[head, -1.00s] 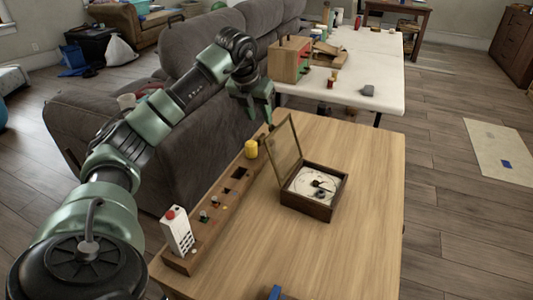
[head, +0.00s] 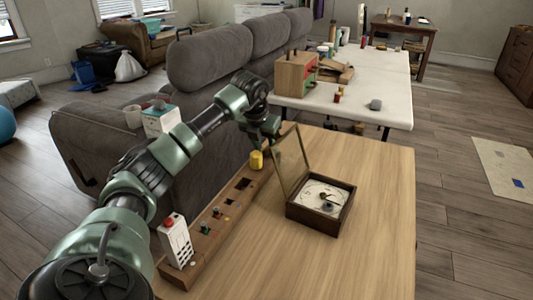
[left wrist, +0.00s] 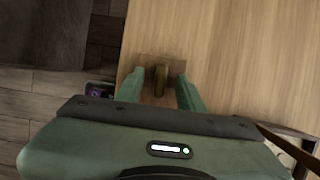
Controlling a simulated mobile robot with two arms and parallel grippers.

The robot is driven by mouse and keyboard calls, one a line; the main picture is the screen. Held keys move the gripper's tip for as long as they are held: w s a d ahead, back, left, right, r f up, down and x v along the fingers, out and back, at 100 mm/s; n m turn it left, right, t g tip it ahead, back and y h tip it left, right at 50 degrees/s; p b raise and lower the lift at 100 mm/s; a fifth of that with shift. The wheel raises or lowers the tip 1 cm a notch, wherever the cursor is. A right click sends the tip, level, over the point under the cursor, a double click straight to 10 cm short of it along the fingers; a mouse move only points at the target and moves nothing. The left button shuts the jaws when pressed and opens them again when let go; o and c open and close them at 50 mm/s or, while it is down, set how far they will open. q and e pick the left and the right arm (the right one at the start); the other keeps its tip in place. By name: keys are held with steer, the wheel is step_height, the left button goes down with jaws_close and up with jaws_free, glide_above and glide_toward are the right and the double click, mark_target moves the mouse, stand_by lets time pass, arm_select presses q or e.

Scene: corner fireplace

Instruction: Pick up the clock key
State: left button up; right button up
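My left gripper (head: 265,132) is open, low over the far left edge of the wooden table, behind the lid of the clock box (head: 318,221). In the left wrist view its two fingers (left wrist: 160,93) stand apart on either side of a narrow brass-coloured piece (left wrist: 160,80) on a brown wooden surface. A yellow piece (head: 256,160) sits just below the gripper at the far end of a wooden tray. I cannot tell surely which piece is the clock key. The box is open, with a white dial and small dark parts inside. My right gripper is not in view.
The wooden tray (head: 200,249) runs along the table's left edge, holding small parts and a white device with a red top (head: 175,242). The raised glass lid (head: 291,160) stands close to my left gripper. The table's right side (head: 385,220) is clear. A grey sofa stands left.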

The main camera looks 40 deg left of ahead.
arm_select(q)
jaws_close()
steer(key=shift+r, duration=0.1)
